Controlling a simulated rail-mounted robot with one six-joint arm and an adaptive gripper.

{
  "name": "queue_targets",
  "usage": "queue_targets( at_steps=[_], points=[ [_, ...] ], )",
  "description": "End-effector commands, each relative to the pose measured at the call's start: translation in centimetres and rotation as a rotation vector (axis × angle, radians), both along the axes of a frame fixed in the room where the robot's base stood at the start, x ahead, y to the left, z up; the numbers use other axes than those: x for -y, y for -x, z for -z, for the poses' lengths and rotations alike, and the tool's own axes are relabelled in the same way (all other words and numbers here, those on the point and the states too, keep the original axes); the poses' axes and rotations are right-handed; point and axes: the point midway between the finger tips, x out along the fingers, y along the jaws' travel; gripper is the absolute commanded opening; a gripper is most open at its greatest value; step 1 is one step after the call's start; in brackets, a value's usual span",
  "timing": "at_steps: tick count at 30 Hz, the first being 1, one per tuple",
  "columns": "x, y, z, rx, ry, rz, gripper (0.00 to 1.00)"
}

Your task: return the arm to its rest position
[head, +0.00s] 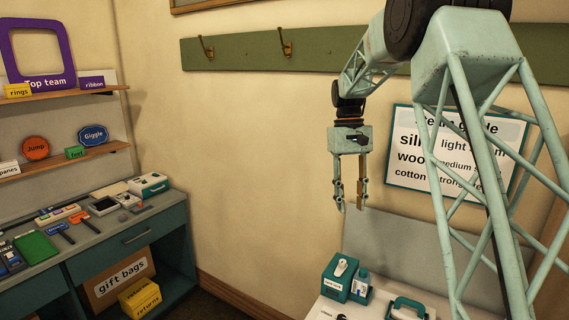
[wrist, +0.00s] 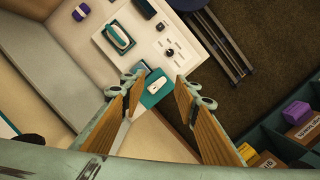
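My arm comes down from the upper right in the head view, with my gripper (head: 350,200) hanging fingers-down in front of the beige wall. It is well above the white table at the bottom. The two fingers are apart with nothing between them. In the wrist view my gripper (wrist: 158,92) also shows open, its wood-coloured finger pads spread. A teal and white box (wrist: 155,88) lies far below, seen through the gap. The same box (head: 337,283) stands on the table in the head view.
A teal iron-like thing (head: 405,308) sits on the white table, next to the box. A steam guide sign (head: 455,150) hangs behind my arm. A hook rail (head: 240,52) runs along the wall. A teal cabinet (head: 130,235) with several props stands left. The air around my gripper is clear.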

Motion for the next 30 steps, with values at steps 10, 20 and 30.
queue_targets(
  at_steps=[10, 20, 30],
  points=[
    [0.1, 4.5, -3.7, 0.056, -0.005, 0.015, 0.29],
    [0.2, 9.1, -6.5, 0.11, -0.01, 0.028, 0.29],
    [0.3, 14.3, -8.8, 0.163, -0.014, 0.045, 0.29]
  ],
)
